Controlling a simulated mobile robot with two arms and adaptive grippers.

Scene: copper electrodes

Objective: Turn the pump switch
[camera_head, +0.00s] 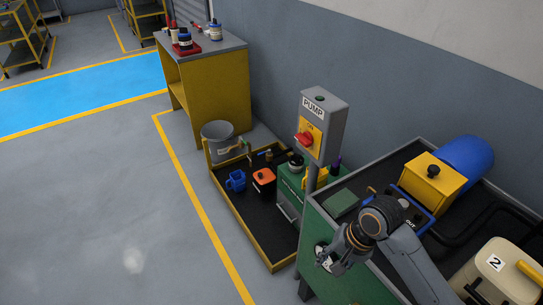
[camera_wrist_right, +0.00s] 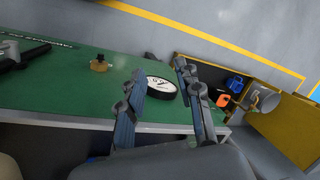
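The pump switch is a red rotary knob (camera_head: 303,139) on a yellow plate, on the front of a grey post-mounted box (camera_head: 326,118) labelled PUMP. A small green button or lamp sits on the box top. My right gripper (camera_head: 324,256) is below the box in the head view, clearly apart from the knob, at the green bench's left side. In the right wrist view its two fingers (camera_wrist_right: 160,70) are spread and empty, with a round white dial (camera_wrist_right: 161,84) seen between them. The switch does not show in the wrist view. My left gripper is not in view.
A green bench (camera_head: 337,272) carries a yellow box (camera_head: 432,182), a blue cylinder (camera_head: 466,158) and a cream container (camera_head: 500,272). A yellow cabinet (camera_head: 218,94) stands behind. Floor at left is clear.

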